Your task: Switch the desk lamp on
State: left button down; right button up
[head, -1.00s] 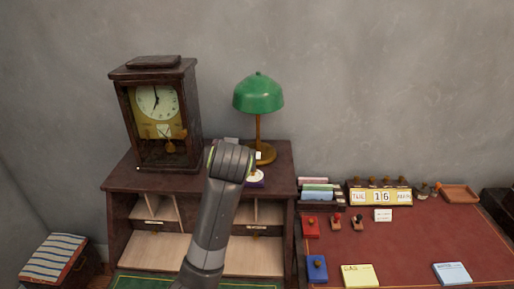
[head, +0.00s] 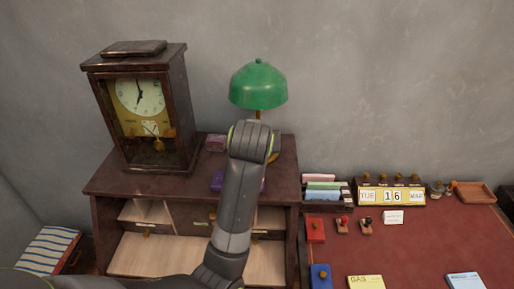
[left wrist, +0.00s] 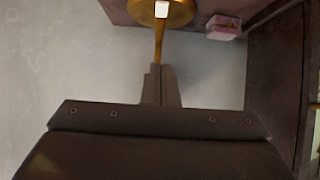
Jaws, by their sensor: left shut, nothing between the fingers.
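The desk lamp has a green shade (head: 258,86) and stands on top of the desk cabinet in the head view. My left arm covers most of its stem and base there. The left wrist view shows its brass base (left wrist: 180,14) with a small white square piece (left wrist: 161,9) on it, and the brass stem (left wrist: 158,50). My left gripper (left wrist: 160,72) is shut and empty, its fingertips in line with the stem in that view. I cannot tell whether they touch it. The head view hides the fingers behind my wrist. No glow shows under the shade. My right gripper is not in view.
A dark wooden clock (head: 150,115) stands left of the lamp on the cabinet (head: 120,185). Card holder (head: 325,192), calendar (head: 388,195) and stamps stand on the right. A grey wall is behind.

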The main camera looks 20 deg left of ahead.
pick_arm(q)
jog(key=p+x, duration=0.2)
jog(key=x, duration=0.7)
jog(key=shift+w+a, duration=0.15)
jog(key=shift+w, duration=0.05)
jog(key=f, duration=0.1)
jog(key=w+f+p, duration=0.1)
jog(key=f, duration=0.1)
jog(key=shift+a+f, duration=0.15)
jog(key=shift+w+f, duration=0.1)
jog(key=shift+f, duration=0.6)
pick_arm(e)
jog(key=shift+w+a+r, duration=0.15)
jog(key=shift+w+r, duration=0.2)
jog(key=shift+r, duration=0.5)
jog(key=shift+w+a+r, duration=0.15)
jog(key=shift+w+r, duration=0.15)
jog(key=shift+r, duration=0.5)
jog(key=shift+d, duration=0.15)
pick_arm(q)
jog(key=shift+w+f+p, duration=0.15)
jog(key=shift+p, duration=0.25)
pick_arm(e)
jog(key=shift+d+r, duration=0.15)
pick_arm(q)
jog(key=shift+w, duration=0.1)
